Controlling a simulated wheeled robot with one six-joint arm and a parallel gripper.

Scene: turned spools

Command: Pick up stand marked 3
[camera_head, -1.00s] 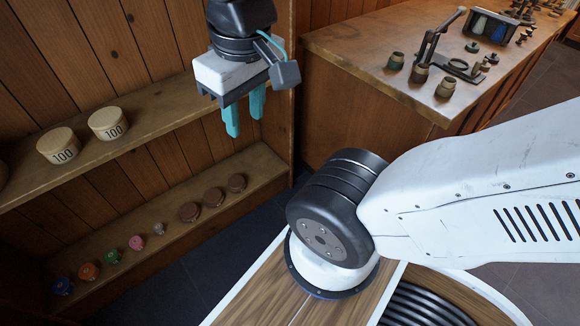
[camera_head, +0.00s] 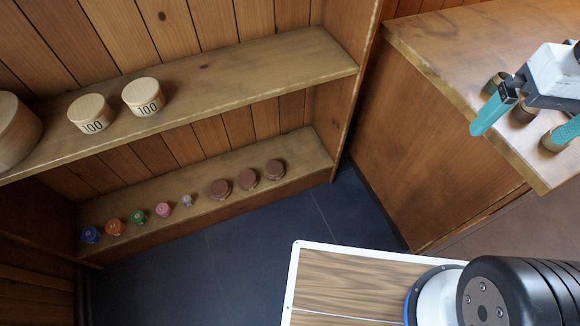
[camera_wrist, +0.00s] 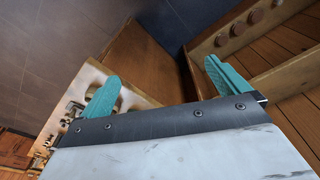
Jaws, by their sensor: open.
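No mark 3 is readable, so I cannot tell which thing is the stand marked 3. Small coloured pieces in blue (camera_head: 90,235), orange (camera_head: 115,228), green (camera_head: 138,216), pink (camera_head: 163,210) and pale grey (camera_head: 187,201) stand on the lower shelf, their marks too small to read. Short turned spools, one dark green (camera_head: 495,82), one brown (camera_head: 522,112) and one olive (camera_head: 551,143), stand on the counter, partly behind my gripper (camera_head: 520,132). My gripper is open and empty in front of the counter's near end; its teal fingers also show in the wrist view (camera_wrist: 161,70).
Three brown round pieces (camera_head: 247,180) sit right of the coloured ones on the lower shelf (camera_head: 300,150). Round boxes marked 100 (camera_head: 145,97) stand on the upper shelf (camera_head: 250,75). The wooden counter (camera_head: 450,50) stands at right. Dark floor (camera_head: 255,240) is clear between.

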